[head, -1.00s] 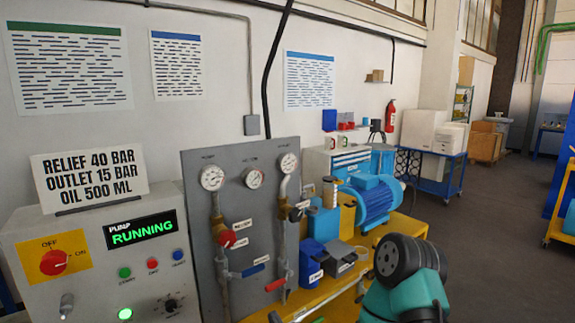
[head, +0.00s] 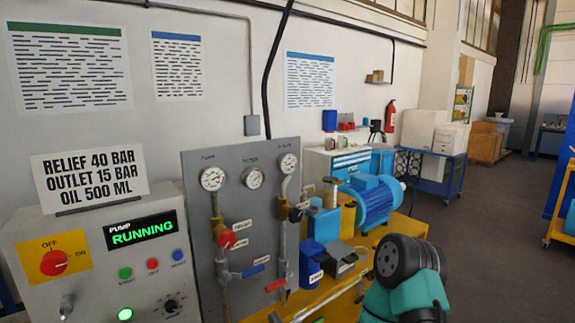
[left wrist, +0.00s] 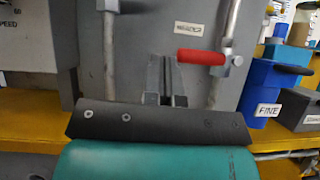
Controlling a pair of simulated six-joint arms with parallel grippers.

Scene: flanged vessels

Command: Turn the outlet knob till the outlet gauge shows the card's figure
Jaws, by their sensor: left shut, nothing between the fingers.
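The card (head: 90,176) on the control box reads relief 40 bar, outlet 15 bar and oil 500 ml. The outlet gauge (head: 288,163) is the rightmost of the dials on the grey panel (head: 255,215); its needle is too small to read. A dark knob (head: 296,215), apparently the outlet knob, sits on the pipe below it, with nothing gripping it. My left gripper (left wrist: 166,75) is shut and empty in the left wrist view, in front of the panel, beside a red lever handle (left wrist: 201,57). The lever also shows in the head view (head: 275,286). My right gripper is not visible.
A red knob (head: 226,238) and a blue lever (head: 253,271) sit on the left pipe. The pump display (head: 142,230) reads running. A blue motor (head: 368,200) and a blue container (head: 312,262) stand on the yellow bench right of the panel.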

